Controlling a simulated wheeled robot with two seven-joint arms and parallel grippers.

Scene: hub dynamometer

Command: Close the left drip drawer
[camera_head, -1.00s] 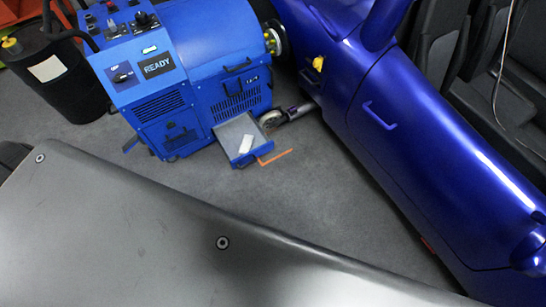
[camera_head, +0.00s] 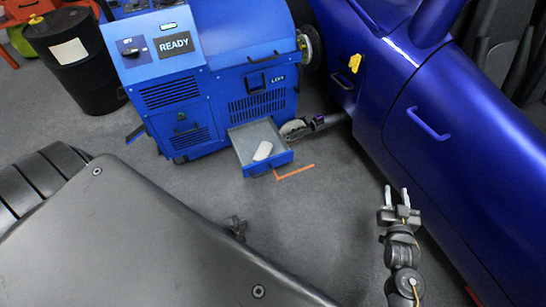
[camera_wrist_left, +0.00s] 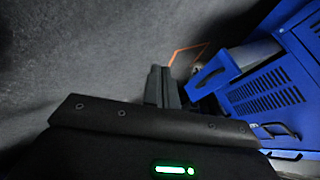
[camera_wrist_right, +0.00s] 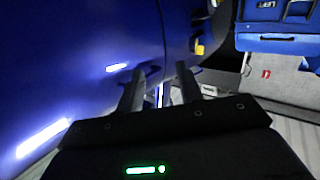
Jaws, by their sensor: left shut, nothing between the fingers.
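A shallow drawer (camera_head: 243,154) with a grey inside and blue front stands pulled out low on the blue machine (camera_head: 225,70). A white object (camera_head: 263,150) lies in it. The drawer (camera_wrist_left: 212,78) also shows in the left wrist view, beyond the fingers. My left gripper (camera_head: 237,224) is partly hidden behind my grey body, on the near side of the drawer and apart from it. Its fingers (camera_wrist_left: 162,87) are together and empty in the left wrist view. My right gripper (camera_head: 396,197) is open and empty, right of the drawer; its spread fingers also show in the right wrist view (camera_wrist_right: 158,85).
A blue car (camera_head: 440,130) fills the right side, close to my right gripper. An orange floor mark (camera_head: 295,172) lies in front of the drawer. A black drum (camera_head: 75,65) stands at left. Grey floor (camera_head: 320,220) is clear between my grippers.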

